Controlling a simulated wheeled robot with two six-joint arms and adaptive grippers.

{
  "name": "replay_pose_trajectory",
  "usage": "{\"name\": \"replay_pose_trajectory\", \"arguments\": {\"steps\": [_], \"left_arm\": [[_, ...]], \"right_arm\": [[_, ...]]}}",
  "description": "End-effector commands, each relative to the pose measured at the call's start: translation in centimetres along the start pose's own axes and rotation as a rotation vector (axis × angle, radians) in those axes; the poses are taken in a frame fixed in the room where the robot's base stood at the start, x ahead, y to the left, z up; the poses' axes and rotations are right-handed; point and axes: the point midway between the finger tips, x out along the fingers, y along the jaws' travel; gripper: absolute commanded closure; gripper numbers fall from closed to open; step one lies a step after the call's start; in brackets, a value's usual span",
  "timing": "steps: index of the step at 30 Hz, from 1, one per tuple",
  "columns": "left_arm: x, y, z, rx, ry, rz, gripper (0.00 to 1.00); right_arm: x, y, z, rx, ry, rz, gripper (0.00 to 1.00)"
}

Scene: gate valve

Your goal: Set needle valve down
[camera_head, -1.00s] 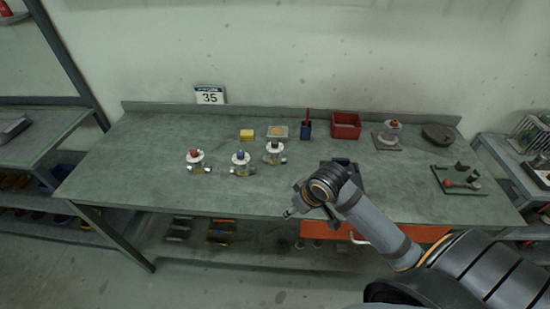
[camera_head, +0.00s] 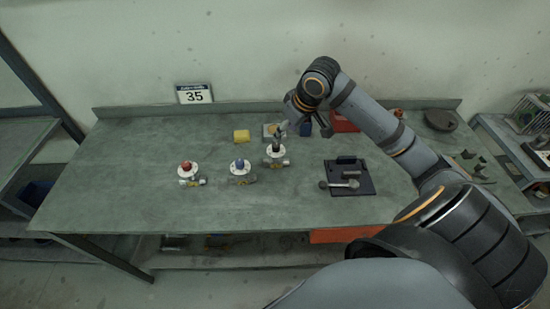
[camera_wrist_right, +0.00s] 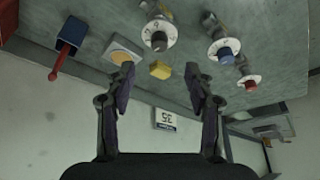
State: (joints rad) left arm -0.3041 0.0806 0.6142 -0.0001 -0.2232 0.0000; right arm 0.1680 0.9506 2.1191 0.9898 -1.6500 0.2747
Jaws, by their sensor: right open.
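Three valves with white round collars stand in a row on the green workbench (camera_head: 120,170): a red-knobbed valve (camera_head: 188,170), a blue-knobbed valve (camera_head: 240,168) and a dark-knobbed valve (camera_head: 275,153). I cannot tell which one is the needle valve. My right gripper (camera_head: 307,118) is above the back of the bench, behind and to the right of the dark-knobbed valve. In the right wrist view the jaws (camera_wrist_right: 160,82) are open with nothing between them, and the three valves lie beyond the fingertips. My left gripper is in neither view.
A black plate (camera_head: 365,188) with a grey metal piece (camera_head: 342,183) on it lies right of the valves. The bench's front left is clear.

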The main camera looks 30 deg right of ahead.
Motion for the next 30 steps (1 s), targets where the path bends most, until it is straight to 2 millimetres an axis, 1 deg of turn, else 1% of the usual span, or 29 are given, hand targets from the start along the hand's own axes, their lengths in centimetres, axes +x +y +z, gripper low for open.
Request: {"name": "replay_pose_trajectory", "arguments": {"steps": [1, 3, 5, 8, 9, 12, 14, 17, 18, 21, 23, 25, 29, 30], "left_arm": [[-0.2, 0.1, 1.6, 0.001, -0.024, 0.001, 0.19], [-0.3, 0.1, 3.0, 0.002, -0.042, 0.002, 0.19], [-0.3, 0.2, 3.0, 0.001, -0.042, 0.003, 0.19], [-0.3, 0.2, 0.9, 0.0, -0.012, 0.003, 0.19], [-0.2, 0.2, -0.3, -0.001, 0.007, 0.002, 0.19], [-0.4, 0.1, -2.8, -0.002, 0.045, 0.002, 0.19], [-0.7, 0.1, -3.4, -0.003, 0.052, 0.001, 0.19], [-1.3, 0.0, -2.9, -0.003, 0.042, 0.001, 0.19], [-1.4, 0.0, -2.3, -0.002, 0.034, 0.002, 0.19], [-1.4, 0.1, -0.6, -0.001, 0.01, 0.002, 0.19], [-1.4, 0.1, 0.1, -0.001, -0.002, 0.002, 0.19], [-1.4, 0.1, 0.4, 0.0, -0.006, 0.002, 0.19], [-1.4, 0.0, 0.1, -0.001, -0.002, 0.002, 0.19], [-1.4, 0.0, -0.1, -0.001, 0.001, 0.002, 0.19]], "right_arm": [[0.8, -0.2, 0.0, 0.005, -0.001, -0.008, 0.46], [1.9, -0.2, 0.0, 0.005, 0.0, -0.007, 0.46], [2.7, -0.1, 0.0, 0.004, -0.001, -0.005, 0.46], [3.3, -0.1, 0.0, 0.001, -0.001, -0.002, 0.46], [3.4, -0.1, 0.1, 0.0, -0.002, -0.001, 0.46], [3.6, -0.1, 0.0, 0.001, -0.002, -0.002, 0.46], [4.3, -0.2, 0.0, 0.004, -0.003, -0.005, 0.46], [6.0, -0.3, 0.0, 0.005, -0.004, -0.008, 0.46], [6.7, -0.3, 0.0, 0.004, -0.005, -0.007, 0.46], [8.1, -0.2, 0.0, 0.003, -0.002, -0.003, 0.46], [8.5, -0.2, 0.1, 0.001, -0.002, -0.002, 0.46], [8.6, -0.2, 0.1, -0.001, -0.002, 0.0, 0.46], [8.6, -0.2, 0.1, -0.001, -0.002, 0.001, 0.46], [8.6, -0.2, 0.1, -0.001, -0.002, 0.001, 0.5]]}}
